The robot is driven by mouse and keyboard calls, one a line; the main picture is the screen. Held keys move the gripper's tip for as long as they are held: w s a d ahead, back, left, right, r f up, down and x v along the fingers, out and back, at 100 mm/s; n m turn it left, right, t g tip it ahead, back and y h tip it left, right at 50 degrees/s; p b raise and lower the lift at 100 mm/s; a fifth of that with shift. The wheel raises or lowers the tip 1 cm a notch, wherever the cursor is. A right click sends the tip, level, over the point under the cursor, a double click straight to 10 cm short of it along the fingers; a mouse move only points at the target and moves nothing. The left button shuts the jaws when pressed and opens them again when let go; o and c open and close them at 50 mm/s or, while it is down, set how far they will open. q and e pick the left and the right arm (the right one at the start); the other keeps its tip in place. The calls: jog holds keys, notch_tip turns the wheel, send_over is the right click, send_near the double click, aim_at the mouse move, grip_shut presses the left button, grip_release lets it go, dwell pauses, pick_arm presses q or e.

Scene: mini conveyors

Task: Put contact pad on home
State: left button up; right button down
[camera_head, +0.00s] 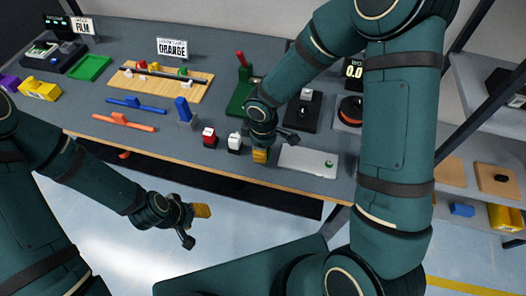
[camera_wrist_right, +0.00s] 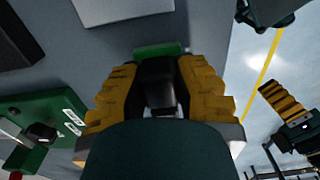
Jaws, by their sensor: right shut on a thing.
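My right gripper (camera_head: 260,155) is low over the front edge of the table, just left of a white plate (camera_head: 294,159) with a green spot. In the right wrist view its yellow fingers (camera_wrist_right: 158,100) are closed on a dark thing (camera_wrist_right: 158,75). A green piece (camera_wrist_right: 158,50) shows just beyond it. I cannot tell if this is the contact pad; the fingers hide most of it. No home label is readable. My left gripper (camera_head: 200,211) hangs over the floor in front of the table; its finger gap does not show.
A white block (camera_head: 235,143) and a red-and-white block (camera_head: 209,137) stand just left of my right gripper. A green lever device (camera_head: 243,92) and a black scale (camera_head: 303,110) stand behind it. Orange (camera_head: 124,122) and blue (camera_head: 135,105) bars lie farther left.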

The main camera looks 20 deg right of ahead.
jog(key=shift+f, duration=0.3)
jog(key=shift+f, duration=0.2)
jog(key=c, duration=0.9)
grip_release()
jog(key=shift+o, duration=0.2)
jog(key=shift+r, duration=0.2)
notch_tip(320, 180, up, 10)
jog(key=p, duration=0.3)
jog(key=shift+r, duration=1)
